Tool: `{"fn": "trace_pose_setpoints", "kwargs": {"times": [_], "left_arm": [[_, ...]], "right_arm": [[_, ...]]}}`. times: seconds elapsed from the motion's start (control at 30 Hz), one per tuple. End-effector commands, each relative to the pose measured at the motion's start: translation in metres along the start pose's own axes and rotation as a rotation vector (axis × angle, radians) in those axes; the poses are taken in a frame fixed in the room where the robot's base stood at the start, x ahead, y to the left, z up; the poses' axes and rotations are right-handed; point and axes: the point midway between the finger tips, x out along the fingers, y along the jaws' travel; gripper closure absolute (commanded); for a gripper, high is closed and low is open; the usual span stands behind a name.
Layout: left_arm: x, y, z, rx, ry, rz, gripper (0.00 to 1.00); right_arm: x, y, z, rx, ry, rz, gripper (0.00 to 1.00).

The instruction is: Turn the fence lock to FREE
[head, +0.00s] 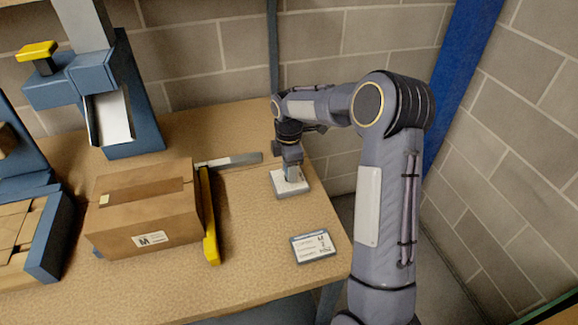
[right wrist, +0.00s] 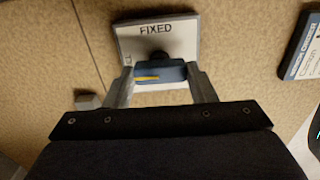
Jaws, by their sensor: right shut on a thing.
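The fence lock is a pale plate (head: 290,184) near the right end of the table, with a blue knob on it. In the right wrist view the plate (right wrist: 182,35) reads FIXED along its top edge. Lettering at its left edge is mostly hidden. The blue knob (right wrist: 172,73) has a yellow line that lies crosswise, toward the left of the picture. My right gripper (head: 291,174) points down over the plate; in the wrist view its fingers (right wrist: 159,78) are shut on the knob's two ends. My left gripper is not in view.
A carton (head: 140,222) stands left of the lock against a yellow fence bar (head: 208,220), with a grey rail (head: 235,159) behind. A label card (head: 313,246) lies in front of the lock. A blue press-like machine (head: 128,95) stands at the back left. A block wall is behind.

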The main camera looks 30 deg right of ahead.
Motion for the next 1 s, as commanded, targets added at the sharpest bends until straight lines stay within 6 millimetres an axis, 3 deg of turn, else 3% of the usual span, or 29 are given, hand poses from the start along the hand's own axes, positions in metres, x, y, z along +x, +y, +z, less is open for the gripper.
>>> {"fn": "trace_pose_setpoints", "kwargs": {"times": [0.57,0.6,0.77,1.0], "left_arm": [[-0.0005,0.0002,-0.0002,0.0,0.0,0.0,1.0],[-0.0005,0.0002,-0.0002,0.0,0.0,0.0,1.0],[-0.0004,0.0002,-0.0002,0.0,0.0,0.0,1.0],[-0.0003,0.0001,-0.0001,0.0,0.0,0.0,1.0]], "right_arm": [[-0.0018,0.0014,-0.0003,-0.037,0.001,0.006,0.72],[-0.0018,0.0014,-0.0003,-0.037,0.001,0.006,0.48],[-0.0013,0.001,-0.0002,-0.036,0.0,0.004,0.27],[-0.0006,0.0004,-0.0001,-0.035,0.0,0.002,0.27]]}}
